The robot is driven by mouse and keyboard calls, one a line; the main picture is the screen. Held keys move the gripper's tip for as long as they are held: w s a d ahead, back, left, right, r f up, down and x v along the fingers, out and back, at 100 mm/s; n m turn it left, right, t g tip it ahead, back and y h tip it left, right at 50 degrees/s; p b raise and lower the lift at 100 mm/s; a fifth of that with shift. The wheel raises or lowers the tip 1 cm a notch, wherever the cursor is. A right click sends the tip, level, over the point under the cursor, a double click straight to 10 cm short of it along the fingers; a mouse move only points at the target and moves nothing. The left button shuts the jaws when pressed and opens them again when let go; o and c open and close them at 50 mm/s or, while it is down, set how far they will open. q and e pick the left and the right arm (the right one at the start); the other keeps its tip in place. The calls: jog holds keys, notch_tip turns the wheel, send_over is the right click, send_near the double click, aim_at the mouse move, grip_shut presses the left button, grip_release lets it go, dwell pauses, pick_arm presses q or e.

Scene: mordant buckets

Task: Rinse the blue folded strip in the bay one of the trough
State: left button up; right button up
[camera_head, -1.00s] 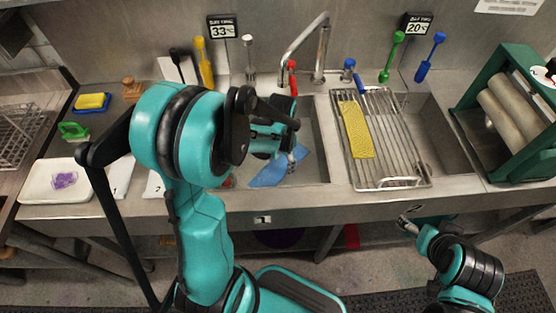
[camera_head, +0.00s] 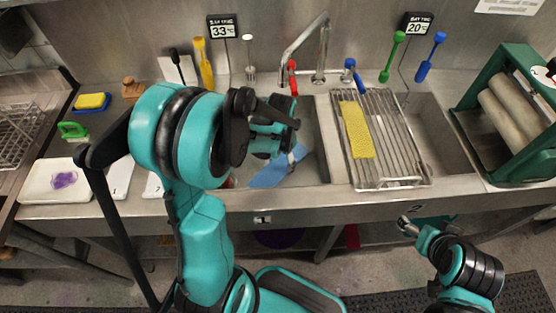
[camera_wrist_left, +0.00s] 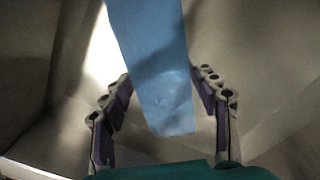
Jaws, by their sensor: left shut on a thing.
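The blue folded strip (camera_head: 274,173) is in bay one (camera_head: 318,150), the left bay of the trough, marked 1. My left gripper (camera_head: 294,158) reaches into this bay from the left and is shut on the strip. In the left wrist view the strip (camera_wrist_left: 152,60) runs between the two fingers of the gripper (camera_wrist_left: 163,85), with pale basin walls around it. My arm hides part of the bay and of the strip. My right gripper (camera_head: 406,226) is in front of the counter, away from the trough; its finger gap is too small to judge.
A faucet (camera_head: 323,45) arches behind bay one. A wire rack (camera_head: 405,150) with a yellow strip (camera_head: 356,130) lies right of the bay. Bay two (camera_head: 440,145) is farther right, beside a green roller press (camera_head: 500,125). A white tray (camera_head: 35,185) with a purple piece stands left.

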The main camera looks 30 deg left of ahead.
pick_arm(q)
jog(key=shift+w+a, duration=0.2)
jog(key=shift+a, duration=0.5)
jog(key=shift+s+d, duration=0.2)
jog(key=shift+d, duration=0.65)
jog(key=shift+a, duration=0.15)
jog(key=shift+w+a, duration=0.2)
jog(key=shift+a, duration=0.5)
notch_tip(320, 180, up, 10)
jog(key=p, duration=0.7)
jog(key=shift+r+p, duration=0.25)
jog(key=shift+p, duration=0.15)
jog(key=shift+r, duration=0.1)
dwell(2.0)
notch_tip(320, 180, up, 5)
jog(key=p, duration=0.4)
send_over(277, 163)
